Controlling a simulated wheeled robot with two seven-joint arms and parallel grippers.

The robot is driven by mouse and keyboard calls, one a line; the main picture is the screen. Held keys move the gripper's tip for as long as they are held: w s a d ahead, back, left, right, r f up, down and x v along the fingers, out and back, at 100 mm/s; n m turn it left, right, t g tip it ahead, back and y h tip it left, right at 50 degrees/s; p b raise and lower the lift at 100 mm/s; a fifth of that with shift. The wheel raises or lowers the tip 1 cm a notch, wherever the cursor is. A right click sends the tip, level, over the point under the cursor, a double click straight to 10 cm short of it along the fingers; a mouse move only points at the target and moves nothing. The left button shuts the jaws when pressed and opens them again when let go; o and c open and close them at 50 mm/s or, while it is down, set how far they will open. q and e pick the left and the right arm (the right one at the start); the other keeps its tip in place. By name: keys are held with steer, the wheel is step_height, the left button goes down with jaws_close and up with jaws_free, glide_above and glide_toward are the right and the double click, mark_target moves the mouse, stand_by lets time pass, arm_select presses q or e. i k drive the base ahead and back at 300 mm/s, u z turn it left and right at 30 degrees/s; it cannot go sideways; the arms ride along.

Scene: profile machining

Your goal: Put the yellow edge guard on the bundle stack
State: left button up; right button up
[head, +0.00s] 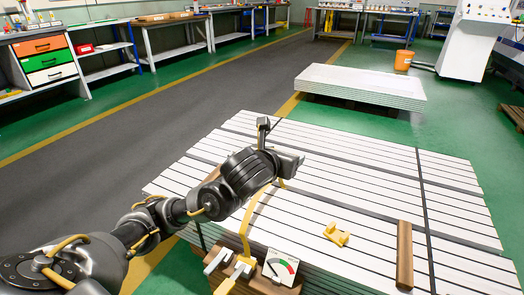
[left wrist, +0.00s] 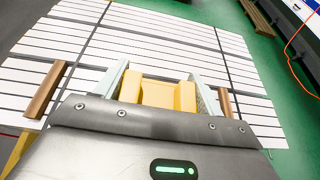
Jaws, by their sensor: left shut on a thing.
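In the left wrist view, my left gripper (left wrist: 160,79) has its two pale fingers on either side of a yellow edge guard (left wrist: 157,93) and is shut on it. In the head view the gripper (head: 282,150) is over the middle of the bundle stack (head: 360,165); the held guard is hidden there. The stack is made of white profiles with dark gaps, and dark bands run across it. Another yellow angled piece (head: 337,233) lies on the stack's near part. My right gripper is not in view.
A brown bar (head: 404,255) lies on the stack; brown bars (left wrist: 45,90) show at both sides of the wrist view. A lower white stack (head: 360,83) stands behind.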

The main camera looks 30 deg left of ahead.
mark_target(343, 206)
steer(key=u, duration=0.05)
steer(key=k, duration=1.2)
steer(key=z, duration=0.8)
steer(key=i, duration=1.35)
steer(key=u, duration=0.2)
